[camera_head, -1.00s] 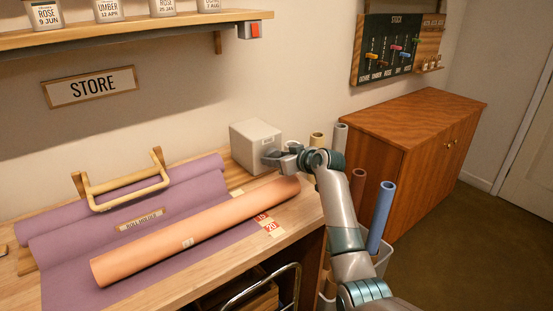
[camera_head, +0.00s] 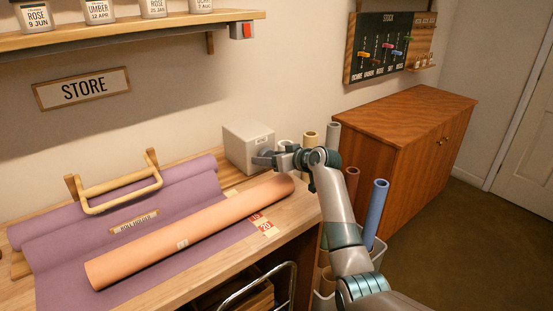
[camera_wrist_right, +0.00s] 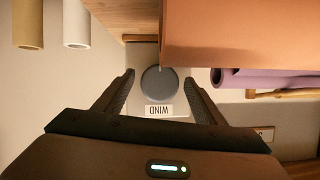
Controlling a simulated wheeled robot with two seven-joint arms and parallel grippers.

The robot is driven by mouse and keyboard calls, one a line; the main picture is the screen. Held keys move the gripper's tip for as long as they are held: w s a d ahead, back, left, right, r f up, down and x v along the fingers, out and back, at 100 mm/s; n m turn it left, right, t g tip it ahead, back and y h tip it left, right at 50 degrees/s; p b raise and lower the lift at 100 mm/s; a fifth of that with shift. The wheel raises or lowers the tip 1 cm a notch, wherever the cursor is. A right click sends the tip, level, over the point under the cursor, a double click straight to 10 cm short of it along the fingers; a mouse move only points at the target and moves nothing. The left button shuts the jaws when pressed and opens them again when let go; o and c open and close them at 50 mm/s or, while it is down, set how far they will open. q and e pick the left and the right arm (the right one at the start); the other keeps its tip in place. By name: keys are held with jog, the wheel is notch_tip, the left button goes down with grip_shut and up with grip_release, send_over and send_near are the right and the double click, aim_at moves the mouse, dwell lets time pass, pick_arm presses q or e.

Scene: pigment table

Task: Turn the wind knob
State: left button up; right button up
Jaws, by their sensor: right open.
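A pale grey box (camera_head: 248,147) stands against the wall at the back of the bench in the head view. In the right wrist view its dark round knob (camera_wrist_right: 160,82) faces me, with an upside-down WIND label (camera_wrist_right: 159,111) beside it. My right gripper (camera_wrist_right: 159,79) is open, with one finger on each side of the knob and gaps showing. In the head view my right gripper (camera_head: 267,159) is at the front of the box and covers the knob. My left gripper is not in view.
An orange roll (camera_head: 190,232) lies across purple cloth (camera_head: 205,187) on the bench, close to my right gripper. A wooden roll holder (camera_head: 120,190) stands at the left. Upright rolls (camera_head: 376,212) and a wooden cabinet (camera_head: 420,125) are at the right.

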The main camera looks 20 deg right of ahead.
jog(key=shift+d, duration=0.1)
jog(key=shift+v, duration=1)
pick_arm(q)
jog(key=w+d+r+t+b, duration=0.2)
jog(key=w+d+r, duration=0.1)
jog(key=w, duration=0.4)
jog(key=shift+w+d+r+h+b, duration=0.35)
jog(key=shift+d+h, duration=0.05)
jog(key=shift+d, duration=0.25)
pick_arm(e)
jog(key=v, duration=1.5)
jog(key=shift+r, duration=0.2)
